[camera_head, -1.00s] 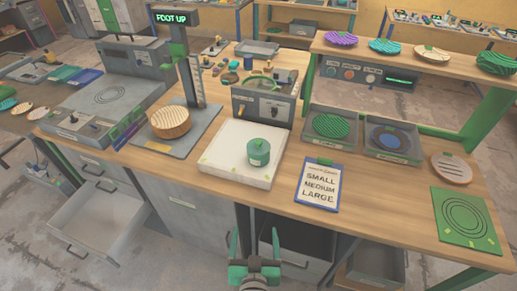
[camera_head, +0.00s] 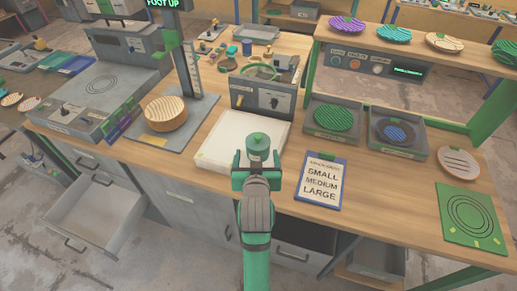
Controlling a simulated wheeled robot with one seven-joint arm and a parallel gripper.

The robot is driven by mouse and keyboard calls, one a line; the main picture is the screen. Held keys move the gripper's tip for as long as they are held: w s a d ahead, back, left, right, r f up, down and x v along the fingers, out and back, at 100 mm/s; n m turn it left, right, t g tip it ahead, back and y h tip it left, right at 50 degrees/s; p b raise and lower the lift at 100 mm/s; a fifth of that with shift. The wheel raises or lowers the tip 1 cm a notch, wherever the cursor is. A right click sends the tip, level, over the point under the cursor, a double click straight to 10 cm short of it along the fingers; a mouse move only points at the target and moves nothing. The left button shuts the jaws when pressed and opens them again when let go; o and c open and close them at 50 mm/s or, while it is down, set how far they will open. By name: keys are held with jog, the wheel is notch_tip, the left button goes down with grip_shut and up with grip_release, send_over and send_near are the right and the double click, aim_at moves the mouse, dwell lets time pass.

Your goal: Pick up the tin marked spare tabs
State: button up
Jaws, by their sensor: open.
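A small green tin (camera_head: 258,143) with a knobbed lid stands upright on a white slab (camera_head: 225,136) in the middle of the bench. It is the only tin I can pick out clearly, but its marking is too small to read. My gripper (camera_head: 257,160) is open at the slab's front edge, its two green fingers apart on the left and right of the tin's near side. The lower part of the tin is hidden behind my gripper. I cannot tell whether the fingers touch it.
A press (camera_head: 183,70) with a round wooden block (camera_head: 166,113) stands left. A grey control box (camera_head: 263,98) is close behind the slab. A size sign (camera_head: 321,183) lies right, near trays (camera_head: 333,137) of discs. An open drawer (camera_head: 105,212) juts out at lower left.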

jog(key=shift+f+x, duration=0.1)
jog(key=shift+x, duration=1.7)
jog(key=shift+f+x, duration=0.15)
jog(key=shift+x, duration=1.65)
jog(key=shift+s+d, duration=0.1)
jog(key=shift+d, duration=0.05)
jog(key=c, duration=1.2)
